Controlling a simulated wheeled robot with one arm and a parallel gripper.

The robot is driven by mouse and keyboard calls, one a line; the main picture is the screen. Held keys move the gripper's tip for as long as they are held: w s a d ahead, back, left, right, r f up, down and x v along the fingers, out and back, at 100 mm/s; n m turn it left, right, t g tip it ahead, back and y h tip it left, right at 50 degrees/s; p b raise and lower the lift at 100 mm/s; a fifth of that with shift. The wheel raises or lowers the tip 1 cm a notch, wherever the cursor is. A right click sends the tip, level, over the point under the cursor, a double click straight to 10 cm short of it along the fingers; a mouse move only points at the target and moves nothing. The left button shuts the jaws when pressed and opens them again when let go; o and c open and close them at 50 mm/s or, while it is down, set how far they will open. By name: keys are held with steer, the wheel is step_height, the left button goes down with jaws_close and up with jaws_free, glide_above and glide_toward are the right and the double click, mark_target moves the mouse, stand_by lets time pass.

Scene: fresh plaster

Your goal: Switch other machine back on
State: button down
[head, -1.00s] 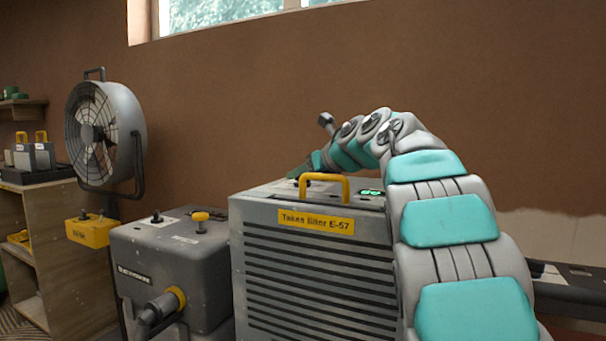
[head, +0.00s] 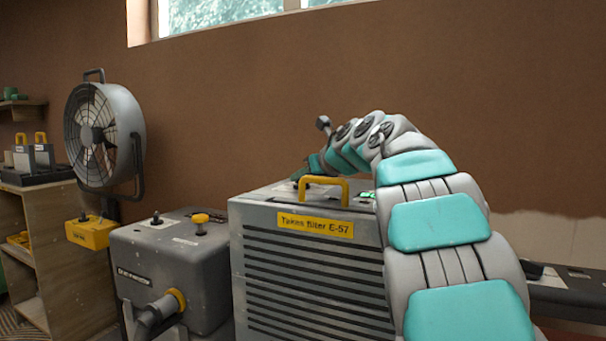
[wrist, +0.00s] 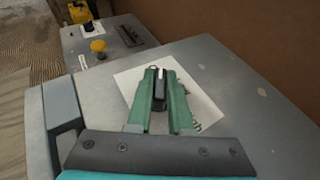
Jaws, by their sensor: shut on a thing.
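The large grey machine (head: 312,275) has a louvred front, a yellow handle (head: 322,181) and a yellow label reading "Takes filter E-57". A green lit display (head: 366,195) shows on its top, partly behind my arm. In the wrist view, a black switch lever (wrist: 160,90) stands on a white plate (wrist: 206,106) on the machine's top (wrist: 245,100). My gripper (wrist: 161,74) has its green fingers on both sides of this lever and is shut on it. In the head view the fingers are mostly hidden behind the yellow handle and my arm.
A smaller grey machine (head: 185,265) with a yellow knob (head: 200,219) and a small switch (head: 157,219) stands to the left. Beyond it are a fan (head: 112,135), a yellow box (head: 90,232) and a wooden shelf (head: 60,250). A brown wall is behind.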

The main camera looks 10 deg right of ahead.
steer(key=h+p, duration=0.1)
steer(key=m+p, duration=0.1)
steer(key=shift+s+a+r+m+h+p, duration=0.1)
steer(key=shift+a+r+m+h+p, duration=0.1)
steer(key=shift+r+m+h+p, duration=0.15)
steer(key=shift+d+f+m+t+h+p, duration=0.1)
steer(key=shift+f+m+t+h+p, duration=0.25)
steer(key=shift+h, duration=0.2)
steer(key=c, duration=0.8)
jaws_free()
